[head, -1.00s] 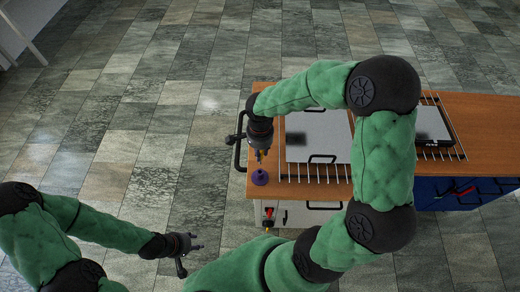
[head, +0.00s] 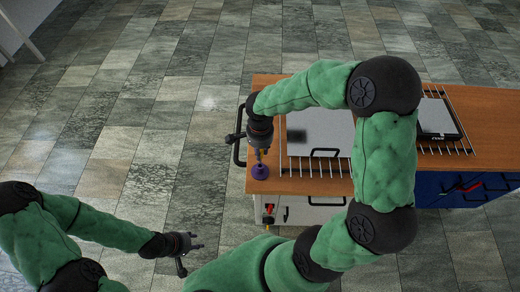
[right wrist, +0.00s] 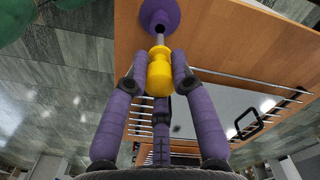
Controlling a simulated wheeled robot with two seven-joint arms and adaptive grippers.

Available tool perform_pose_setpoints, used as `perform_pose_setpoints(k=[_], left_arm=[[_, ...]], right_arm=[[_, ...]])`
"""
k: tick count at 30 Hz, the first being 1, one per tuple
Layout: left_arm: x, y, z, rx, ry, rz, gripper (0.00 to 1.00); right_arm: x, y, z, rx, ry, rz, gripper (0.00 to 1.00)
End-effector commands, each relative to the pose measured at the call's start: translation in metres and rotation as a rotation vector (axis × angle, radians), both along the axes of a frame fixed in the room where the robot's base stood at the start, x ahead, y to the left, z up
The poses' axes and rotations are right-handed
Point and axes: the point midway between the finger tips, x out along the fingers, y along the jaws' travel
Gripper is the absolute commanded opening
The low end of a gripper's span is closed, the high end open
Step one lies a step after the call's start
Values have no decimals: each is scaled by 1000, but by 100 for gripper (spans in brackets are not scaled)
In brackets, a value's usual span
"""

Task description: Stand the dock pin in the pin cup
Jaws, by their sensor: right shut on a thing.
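The dock pin has a yellow body (right wrist: 160,75) and a thin metal shaft. My right gripper (head: 260,155) is shut on the yellow body; its purple fingers show around it in the right wrist view (right wrist: 160,78). The purple pin cup (head: 260,171) stands on the wooden top near its front left corner, and also shows at the top of the right wrist view (right wrist: 161,9). The shaft points at the cup's dark hole and its end meets the hole's edge in the picture; I cannot tell whether it is inside. My left gripper (head: 192,255) is open and empty, low over the floor.
The wooden bench top (head: 482,112) carries a grey press plate (head: 320,128) with a black handle and metal rods, right of the cup. A dark-edged flat device (head: 437,118) lies further right. A black side handle (head: 237,150) sticks out at the bench's left edge.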

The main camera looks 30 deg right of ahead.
Motion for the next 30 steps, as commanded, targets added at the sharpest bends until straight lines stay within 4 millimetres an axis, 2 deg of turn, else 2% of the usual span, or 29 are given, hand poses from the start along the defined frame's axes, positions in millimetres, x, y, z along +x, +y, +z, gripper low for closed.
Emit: perform_pose_setpoints(k=[1, 6, 30], left_arm=[[0, 0, -6, 0, 0, 0, 40], [0, 0, -11, 0, 0, 0, 40], [0, 0, -15, 0, 0, 0, 40]], right_arm=[[0, 0, -6, 0, -1, 0, 0], [0, 0, -12, 0, -1, 0, 0], [0, 0, -12, 0, -1, 0, 0]])
